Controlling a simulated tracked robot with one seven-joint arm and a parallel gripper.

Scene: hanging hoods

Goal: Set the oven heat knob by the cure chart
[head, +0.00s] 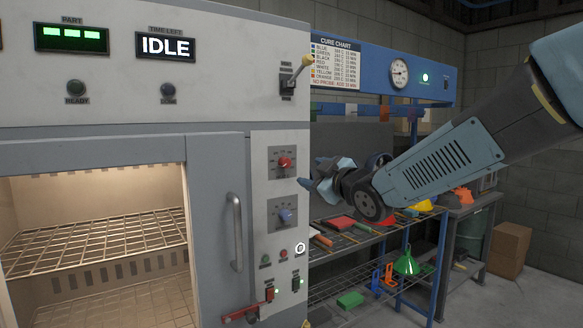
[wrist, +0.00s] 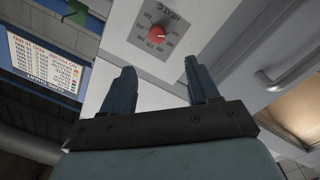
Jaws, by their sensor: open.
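The red heat knob (head: 285,162) sits on a grey dial plate on the oven's control panel, above a blue knob (head: 285,215). In the wrist view the heat knob (wrist: 157,34) shows upside down under the label HEAT, ahead of the fingers. My gripper (head: 308,184) is just right of the panel in the head view; in the wrist view its two fingers (wrist: 165,88) are apart with nothing between them. The cure chart (head: 335,65) hangs right of the oven, listing colours with values; it also shows in the wrist view (wrist: 45,65). Its small figures are hard to read.
The oven display (head: 165,47) reads IDLE. The oven opening is lit, with wire racks (head: 90,245) inside. A shelf rack (head: 370,240) with coloured parts stands right.

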